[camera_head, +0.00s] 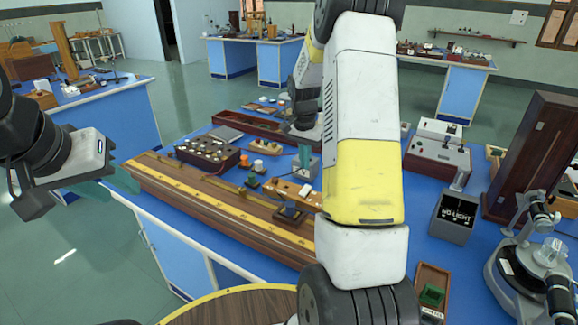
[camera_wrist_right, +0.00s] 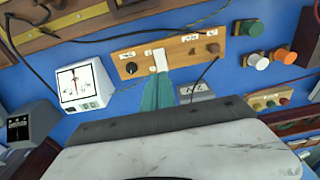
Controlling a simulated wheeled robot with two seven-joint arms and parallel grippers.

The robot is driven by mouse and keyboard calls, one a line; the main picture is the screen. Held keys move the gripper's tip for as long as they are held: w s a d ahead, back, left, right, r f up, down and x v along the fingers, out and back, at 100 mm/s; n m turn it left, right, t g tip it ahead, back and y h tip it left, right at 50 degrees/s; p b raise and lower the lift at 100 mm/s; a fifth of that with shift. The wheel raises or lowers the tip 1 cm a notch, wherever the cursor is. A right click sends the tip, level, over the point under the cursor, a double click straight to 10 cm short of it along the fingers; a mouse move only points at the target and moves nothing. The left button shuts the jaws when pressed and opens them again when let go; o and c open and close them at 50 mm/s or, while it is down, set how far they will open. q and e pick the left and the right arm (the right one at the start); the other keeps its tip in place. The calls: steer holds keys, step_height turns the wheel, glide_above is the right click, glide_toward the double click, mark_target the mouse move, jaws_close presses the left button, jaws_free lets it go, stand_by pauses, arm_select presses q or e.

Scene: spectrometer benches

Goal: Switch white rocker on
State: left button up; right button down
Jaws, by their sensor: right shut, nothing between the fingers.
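The white rocker (camera_wrist_right: 159,60) stands on a wooden board (camera_wrist_right: 185,49) in the right wrist view, between a black knob on the left and pale labels and a brown knob on the right. Its tilt is too small to read. My right gripper (camera_wrist_right: 158,82) is shut and empty, its teal fingertips just below the rocker in the picture; I cannot tell whether they touch it. The right gripper also shows in the head view (camera_head: 304,158), partly behind my arm. My left gripper (camera_head: 122,188) is open and empty, left of the bench.
A white meter box (camera_wrist_right: 85,84) stands left of the fingers, and a small labelled block (camera_wrist_right: 198,92) to their right. Coloured terminals (camera_wrist_right: 258,60) and a loose black cable lie nearby. A long wooden rail (camera_head: 225,205) runs along the bench's front.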

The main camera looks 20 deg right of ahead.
mark_target(308, 187)
steer(key=shift+s+a+r, duration=0.1)
steer(key=shift+a+r, duration=0.05)
steer(key=shift+r, duration=1)
steer(key=shift+s+a+r, duration=0.1)
steer(key=shift+a+r, duration=0.05)
steer(key=shift+r, duration=1)
steer(key=f, duration=0.4)
steer(key=w+d+f, duration=0.1)
steer(key=f, duration=0.4)
steer(key=w+d+f, duration=0.1)
steer(key=f, duration=0.4)
steer(key=shift+d, duration=0.25)
